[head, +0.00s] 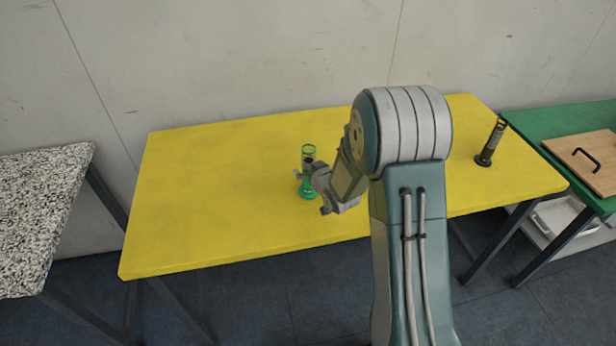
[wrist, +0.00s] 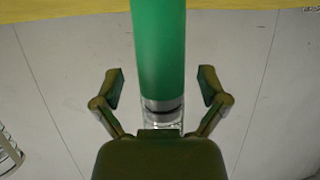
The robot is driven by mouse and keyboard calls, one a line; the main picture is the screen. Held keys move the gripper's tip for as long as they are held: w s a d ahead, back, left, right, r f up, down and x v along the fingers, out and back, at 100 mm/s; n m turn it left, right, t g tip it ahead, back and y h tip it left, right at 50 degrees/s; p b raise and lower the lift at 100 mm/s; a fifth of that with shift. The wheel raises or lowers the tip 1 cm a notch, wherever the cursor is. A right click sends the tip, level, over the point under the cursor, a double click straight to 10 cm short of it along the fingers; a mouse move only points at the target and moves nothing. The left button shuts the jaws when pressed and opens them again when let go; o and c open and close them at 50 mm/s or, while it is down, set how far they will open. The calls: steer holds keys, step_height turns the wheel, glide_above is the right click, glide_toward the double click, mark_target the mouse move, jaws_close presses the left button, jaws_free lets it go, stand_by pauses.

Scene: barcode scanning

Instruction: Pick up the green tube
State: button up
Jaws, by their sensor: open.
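The green tube (head: 307,151) stands upright on the yellow table, with a clear upper part and a green base. In the wrist view the green tube (wrist: 158,45) runs down the middle between the two fingers of my gripper (wrist: 160,87). The fingers are open, with a visible gap on each side of the tube. A clear section with a dark ring shows just above the palm, which hides what lies beyond.
The yellow table (head: 200,210) is mostly clear. A speckled table (head: 40,210) is on the left. A green table (head: 570,125) with a wooden board (head: 590,160) is on the right. A wall stands behind.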

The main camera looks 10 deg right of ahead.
steer(key=shift+d, duration=0.2)
steer(key=shift+c, duration=0.3)
steer(key=shift+a, duration=0.25)
steer(key=c, duration=1.1)
steer(key=shift+a, duration=0.25)
jaws_close()
steer(key=shift+d, duration=0.2)
